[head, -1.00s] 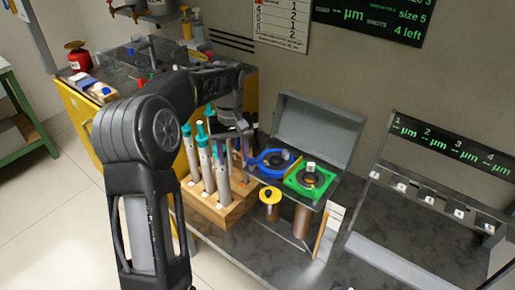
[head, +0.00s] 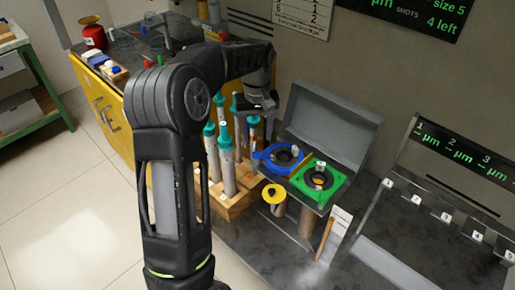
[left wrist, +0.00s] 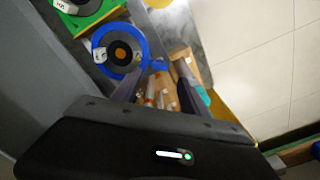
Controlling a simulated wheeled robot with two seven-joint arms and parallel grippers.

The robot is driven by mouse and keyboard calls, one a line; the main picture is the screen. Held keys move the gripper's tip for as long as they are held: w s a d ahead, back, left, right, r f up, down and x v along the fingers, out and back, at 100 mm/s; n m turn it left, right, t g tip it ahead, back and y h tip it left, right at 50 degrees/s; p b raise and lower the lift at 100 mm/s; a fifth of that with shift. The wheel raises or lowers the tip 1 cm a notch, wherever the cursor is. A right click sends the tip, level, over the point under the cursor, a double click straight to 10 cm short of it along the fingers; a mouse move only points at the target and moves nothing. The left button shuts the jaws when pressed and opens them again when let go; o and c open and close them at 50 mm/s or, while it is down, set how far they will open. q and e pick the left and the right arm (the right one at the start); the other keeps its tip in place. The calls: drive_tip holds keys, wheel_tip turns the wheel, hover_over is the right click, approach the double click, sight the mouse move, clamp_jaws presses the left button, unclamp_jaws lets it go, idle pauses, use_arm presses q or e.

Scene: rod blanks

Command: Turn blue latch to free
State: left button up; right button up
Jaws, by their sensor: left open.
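The blue latch (head: 268,166) is a blue ring around a dark round opening on the grey box, left of a similar green latch (head: 326,193). In the left wrist view the blue ring (left wrist: 98,39) shows an orange centre, and its short tab (left wrist: 158,66) points towards the space between my fingers. My left gripper (head: 256,124) is open and empty above and left of the blue latch. In the left wrist view its two dark fingers (left wrist: 160,72) stand apart on either side of the tab's line. I cannot tell whether they touch it. My right gripper is not in view.
A wooden rack (head: 233,207) with several teal-capped tools stands close by the left gripper. A yellow-topped cylinder (head: 274,194) is in front of the box. The box's grey lid (head: 330,125) stands open behind the latches. A slotted grey stand (head: 420,205) is at right.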

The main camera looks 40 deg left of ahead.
sight(257, 152)
use_arm(q)
wheel_tip(257, 152, down, 7)
drive_tip(key=shift+r, duration=0.1)
drive_tip(key=shift+c, duration=0.4)
clamp_jaws()
idle(0.4)
